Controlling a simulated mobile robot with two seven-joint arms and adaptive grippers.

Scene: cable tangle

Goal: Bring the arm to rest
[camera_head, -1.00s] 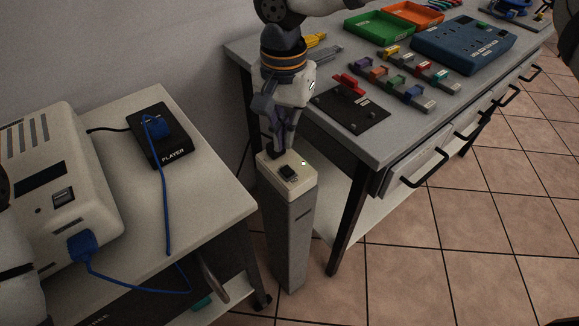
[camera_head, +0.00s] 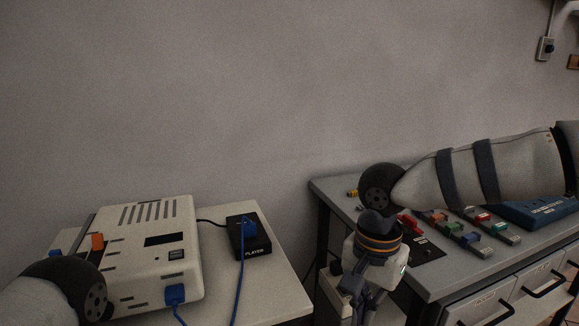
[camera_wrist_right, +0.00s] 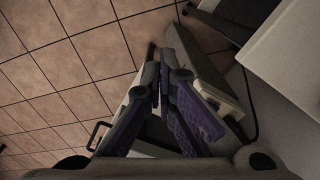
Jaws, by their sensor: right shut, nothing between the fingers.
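My right arm (camera_head: 480,175) reaches in from the right in the head view, with its forearm across the workbench. Its gripper (camera_head: 366,312) points down beside the front left of the bench, at the lower edge of the picture. In the right wrist view the right gripper (camera_wrist_right: 158,72) has its fingers together, with nothing held between the tips. A pale post (camera_wrist_right: 192,62) stands close behind the fingers there. Its top (camera_head: 328,287) is partly hidden by the gripper in the head view. My left arm (camera_head: 45,300) shows at the lower left; its gripper is out of view.
The workbench (camera_head: 325,188) holds coloured connector blocks (camera_head: 468,237) and a blue panel (camera_head: 535,214). On the left table (camera_head: 285,290) stand a white device (camera_head: 150,255) and a black player box (camera_head: 250,242) with blue cables. Tiled floor (camera_wrist_right: 60,75) is open on the left in the wrist view.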

